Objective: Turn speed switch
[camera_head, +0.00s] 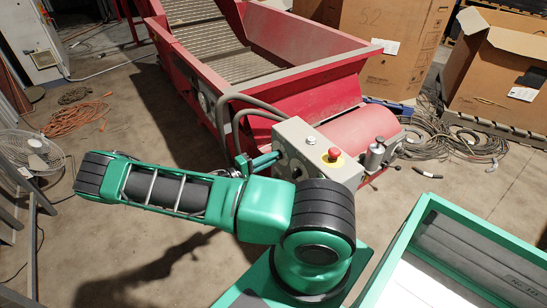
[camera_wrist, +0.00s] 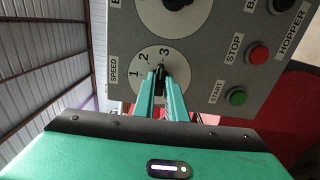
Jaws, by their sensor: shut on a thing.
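The speed switch is a black knob (camera_wrist: 160,74) on a pale round dial (camera_wrist: 180,67) marked 1, 2 and 3, beside the word SPEED. It sits on a grey control panel (camera_wrist: 215,68). My gripper (camera_wrist: 161,80) is shut on the knob, with one green finger on each side. The visible end of the knob points toward about the 3; the fingers hide the rest of it. In the head view, the grey control box (camera_head: 297,135) stands at the end of the red hopper machine, and my arm reaches its near face. The knob is hidden there.
A red button (camera_wrist: 258,53) marked STOP and a green button (camera_wrist: 237,96) marked START sit right of the dial. A second dial (camera_wrist: 178,14) is above it. A red emergency button (camera_head: 333,154) tops the box. A green-rimmed bin (camera_head: 407,235) stands at lower right.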

